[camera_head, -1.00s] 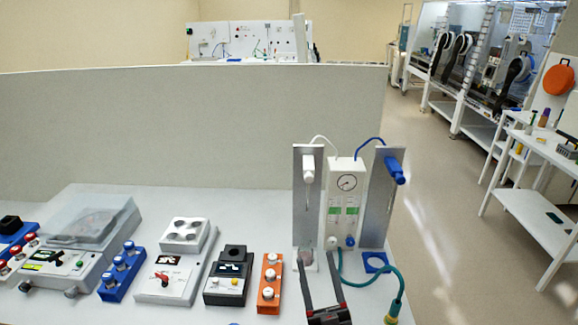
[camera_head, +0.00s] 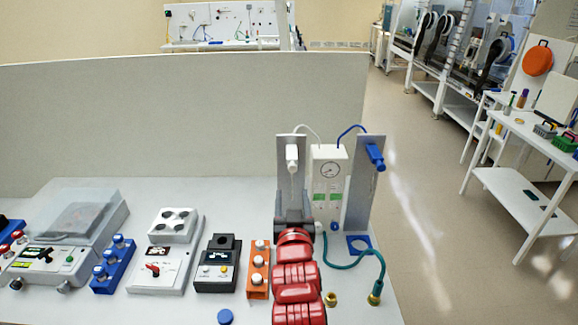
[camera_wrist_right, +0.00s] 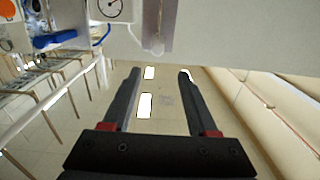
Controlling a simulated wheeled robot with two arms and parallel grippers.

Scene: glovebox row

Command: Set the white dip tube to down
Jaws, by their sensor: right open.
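The white dip tube (camera_head: 292,157) has its white head near the top of the left metal plate (camera_head: 283,178), with a white hose rising from it. My right gripper (camera_head: 293,203) is in front of the lower part of that plate, below the white head, and hides what lies behind. In the right wrist view its fingers (camera_wrist_right: 160,73) are apart with nothing between them. That view also shows a metal plate (camera_wrist_right: 168,18) with a pale tube end ahead of the fingers. My left gripper is not in view.
A white gauge box (camera_head: 329,160) stands beside the plate, then a second plate with a blue head (camera_head: 375,156). A green hose (camera_head: 368,256) curves at the right. An orange block (camera_head: 258,272) and several devices stand left. A grey partition (camera_head: 180,120) runs behind.

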